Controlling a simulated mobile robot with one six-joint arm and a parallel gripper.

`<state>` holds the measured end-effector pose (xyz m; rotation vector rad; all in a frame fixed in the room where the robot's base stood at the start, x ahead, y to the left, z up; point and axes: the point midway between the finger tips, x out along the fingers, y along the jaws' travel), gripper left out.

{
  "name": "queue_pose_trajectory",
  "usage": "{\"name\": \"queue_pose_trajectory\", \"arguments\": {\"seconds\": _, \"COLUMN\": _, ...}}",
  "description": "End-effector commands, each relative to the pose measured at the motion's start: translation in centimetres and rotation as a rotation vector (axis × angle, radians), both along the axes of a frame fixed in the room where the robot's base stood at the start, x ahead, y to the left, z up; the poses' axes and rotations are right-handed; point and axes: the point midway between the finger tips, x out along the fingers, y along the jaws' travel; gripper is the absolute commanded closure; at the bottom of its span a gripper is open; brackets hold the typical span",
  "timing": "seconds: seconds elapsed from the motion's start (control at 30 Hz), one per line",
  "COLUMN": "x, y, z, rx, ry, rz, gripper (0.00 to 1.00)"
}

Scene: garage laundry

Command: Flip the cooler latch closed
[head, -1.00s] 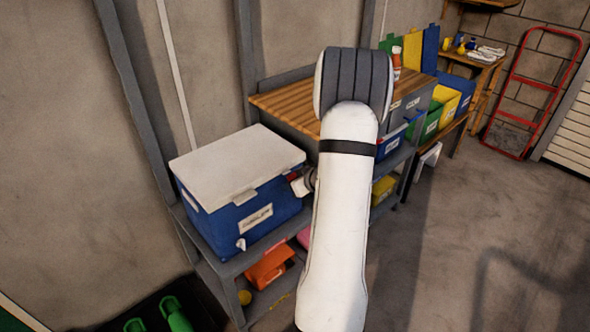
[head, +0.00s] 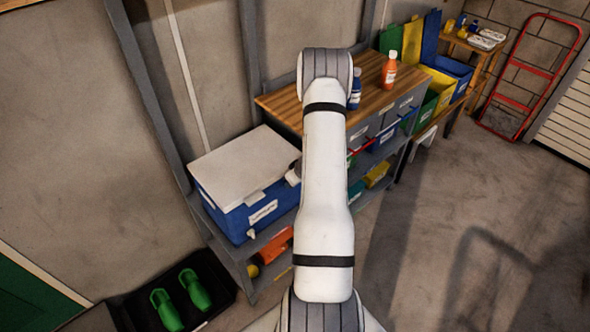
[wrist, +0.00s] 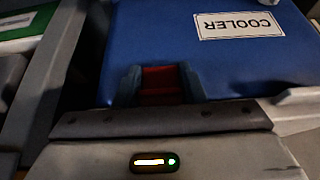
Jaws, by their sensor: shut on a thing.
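The blue cooler (head: 235,222) with a white lid (head: 238,165) stands on a grey shelf unit, its lid down. A pale tab (head: 254,198) sits at the lid's front edge. My gripper (head: 293,174) is at the cooler's right end in the head view, mostly hidden by my arm. In the wrist view the cooler's blue face (wrist: 150,35) fills the upper part, its COOLER label upside down. My gripper (wrist: 160,88) is shut on a dark red part (wrist: 160,80) against that face, to the left of the label. I cannot tell for sure that this part is the latch.
A wooden bench top (head: 372,85) behind my arm holds a blue bottle (head: 354,90) and an orange bottle (head: 389,70). Orange items lie on the shelf under the cooler. The floor at the right is clear.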

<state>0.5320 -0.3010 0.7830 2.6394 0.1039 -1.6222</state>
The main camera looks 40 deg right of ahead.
Motion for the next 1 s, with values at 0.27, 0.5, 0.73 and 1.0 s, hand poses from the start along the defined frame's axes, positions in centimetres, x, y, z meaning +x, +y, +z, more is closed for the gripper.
{"name": "queue_pose_trajectory", "arguments": {"seconds": 0.27, "x": 0.23, "y": 0.12, "z": 0.69, "rx": -0.005, "ry": 0.084, "rz": 0.003, "gripper": 0.86}}
{"name": "queue_pose_trajectory", "arguments": {"seconds": 0.5, "x": 0.37, "y": 0.11, "z": 0.39, "rx": -0.008, "ry": 0.123, "rz": 0.001, "gripper": 0.86}}
{"name": "queue_pose_trajectory", "arguments": {"seconds": 0.73, "x": 0.41, "y": 0.07, "z": 0.20, "rx": -0.009, "ry": 0.135, "rz": 0.001, "gripper": 0.86}}
{"name": "queue_pose_trajectory", "arguments": {"seconds": 1.0, "x": 0.42, "y": 0.05, "z": 0.14, "rx": -0.010, "ry": 0.135, "rz": 0.000, "gripper": 0.86}}
